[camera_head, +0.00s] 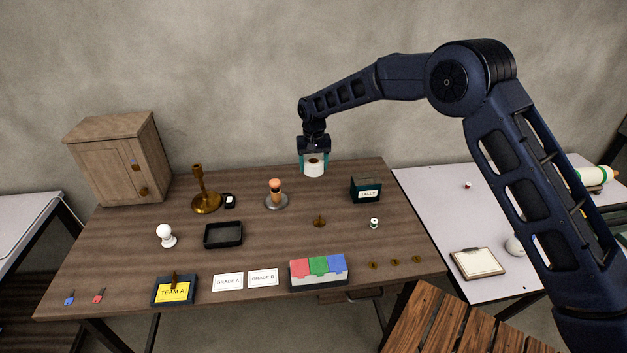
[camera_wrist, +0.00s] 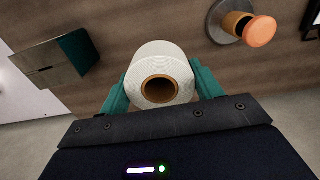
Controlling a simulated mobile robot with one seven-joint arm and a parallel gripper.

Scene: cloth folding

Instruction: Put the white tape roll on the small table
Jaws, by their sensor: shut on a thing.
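The white tape roll (camera_head: 314,169) has a brown core and is between the teal fingers of my gripper (camera_head: 314,160), above the back of the dark wooden table. In the wrist view the roll (camera_wrist: 177,58) sits between both fingers of my gripper (camera_wrist: 162,88), its core facing the camera. The fingers are shut on its sides. A low brown slatted wooden table (camera_head: 460,325) stands at the bottom right, partly cut off by the frame edge. Its visible top is bare.
The dark wooden table (camera_head: 300,250) holds a cabinet (camera_head: 117,160), brass candlestick (camera_head: 205,192), round-knobbed stamp (camera_head: 276,195), tally box (camera_head: 366,189), black tray (camera_head: 223,234) and coloured blocks (camera_head: 318,268). A white table (camera_head: 440,200) with a clipboard (camera_head: 477,262) stands to the right.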

